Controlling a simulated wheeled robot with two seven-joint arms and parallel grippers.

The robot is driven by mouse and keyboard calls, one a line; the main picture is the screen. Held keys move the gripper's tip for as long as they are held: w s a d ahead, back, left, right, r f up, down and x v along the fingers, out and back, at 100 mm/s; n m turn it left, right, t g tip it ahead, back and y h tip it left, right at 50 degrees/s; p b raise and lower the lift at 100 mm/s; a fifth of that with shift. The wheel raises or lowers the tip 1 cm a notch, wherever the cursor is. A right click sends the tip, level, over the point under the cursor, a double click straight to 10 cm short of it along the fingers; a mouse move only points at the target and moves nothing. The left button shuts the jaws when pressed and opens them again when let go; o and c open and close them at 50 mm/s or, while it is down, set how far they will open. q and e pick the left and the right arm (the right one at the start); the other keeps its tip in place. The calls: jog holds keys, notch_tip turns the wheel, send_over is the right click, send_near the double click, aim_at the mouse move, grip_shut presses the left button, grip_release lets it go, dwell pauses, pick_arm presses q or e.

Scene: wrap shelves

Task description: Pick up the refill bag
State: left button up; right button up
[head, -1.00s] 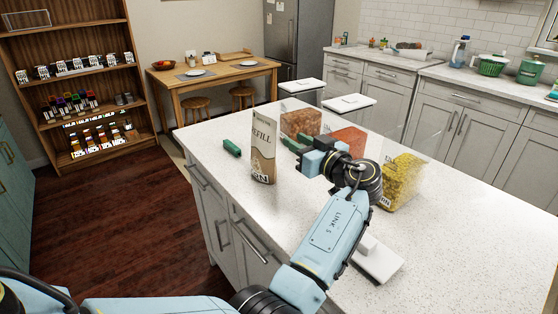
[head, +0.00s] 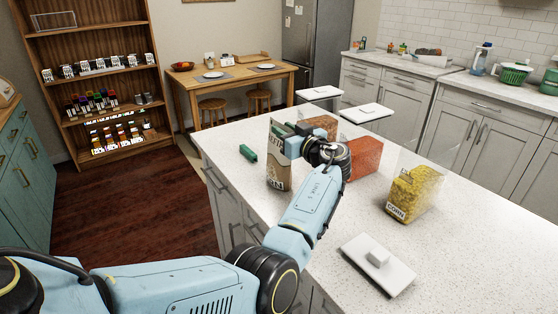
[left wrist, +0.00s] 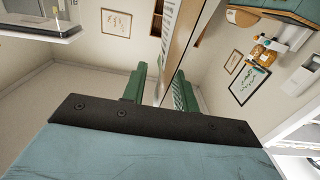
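The refill bag (head: 279,172), tall and beige with dark printing, stands upright near the left end of the white island counter. My left gripper (head: 300,138) is at the upper right part of the bag and covers some of it. In the left wrist view, its two green fingers (left wrist: 158,90) are apart, with a thin brown and pale panel (left wrist: 180,45), which looks like the bag seen edge-on, between them. A gap shows beside the left finger, so the fingers look open around the bag. My right gripper is not in view.
Clear containers hold yellow corn (head: 408,196), an orange-red filling (head: 364,158) and a brown filling (head: 318,124). A white lid (head: 393,277) lies at the front. The front right counter is bare.

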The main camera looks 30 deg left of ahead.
pick_arm(q)
jog(key=shift+w+a, duration=0.15)
jog(key=shift+a, duration=0.2)
jog(key=shift+c, duration=0.3)
grip_shut()
dwell(0.9)
